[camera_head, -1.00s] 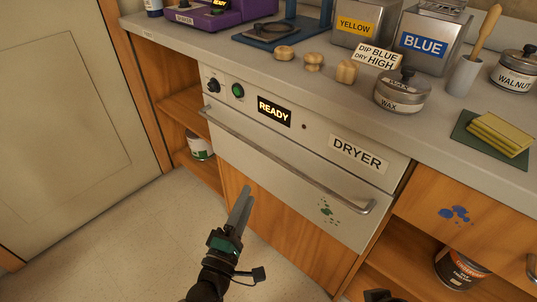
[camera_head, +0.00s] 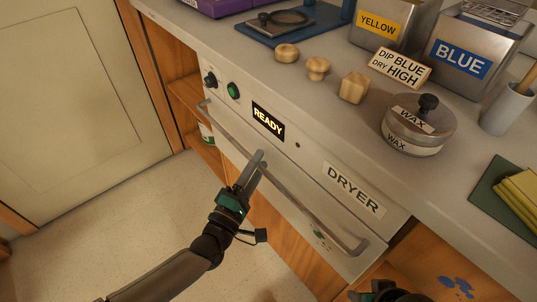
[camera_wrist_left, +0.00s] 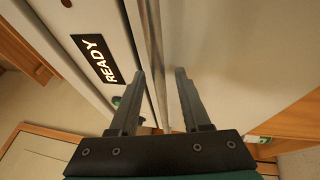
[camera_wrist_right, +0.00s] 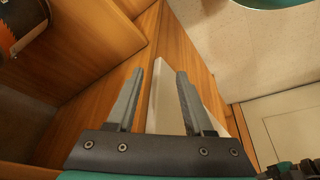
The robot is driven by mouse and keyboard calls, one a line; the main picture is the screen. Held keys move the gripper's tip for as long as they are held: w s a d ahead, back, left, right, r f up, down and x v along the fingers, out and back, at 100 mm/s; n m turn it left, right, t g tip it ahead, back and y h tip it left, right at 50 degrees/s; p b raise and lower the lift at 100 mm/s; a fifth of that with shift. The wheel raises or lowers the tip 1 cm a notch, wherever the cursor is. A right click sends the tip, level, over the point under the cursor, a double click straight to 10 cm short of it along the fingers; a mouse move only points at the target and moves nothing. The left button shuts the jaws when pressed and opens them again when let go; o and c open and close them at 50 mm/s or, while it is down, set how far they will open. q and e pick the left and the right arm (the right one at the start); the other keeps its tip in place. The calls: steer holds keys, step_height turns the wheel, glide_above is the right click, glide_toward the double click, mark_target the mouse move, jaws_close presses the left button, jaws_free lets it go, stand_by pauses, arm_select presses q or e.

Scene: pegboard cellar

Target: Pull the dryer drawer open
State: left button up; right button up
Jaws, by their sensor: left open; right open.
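My right gripper (camera_wrist_right: 168,68) is open and empty, low near the wooden cabinet.
The counter above holds a wax tin (camera_head: 418,125), wooden knobs (camera_head: 318,68), a sign (camera_head: 400,66) and yellow and blue canisters (camera_head: 463,55). An open wooden shelf is left of the dryer. The floor (camera_head: 130,205) in front is clear.

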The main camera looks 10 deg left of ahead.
arm_select(q)
steer(key=shift+w, duration=0.25)
steer(key=shift+c, duration=0.3)
jaws_close()
steer(key=shift+r, duration=0.1)
stand_by(0.9)
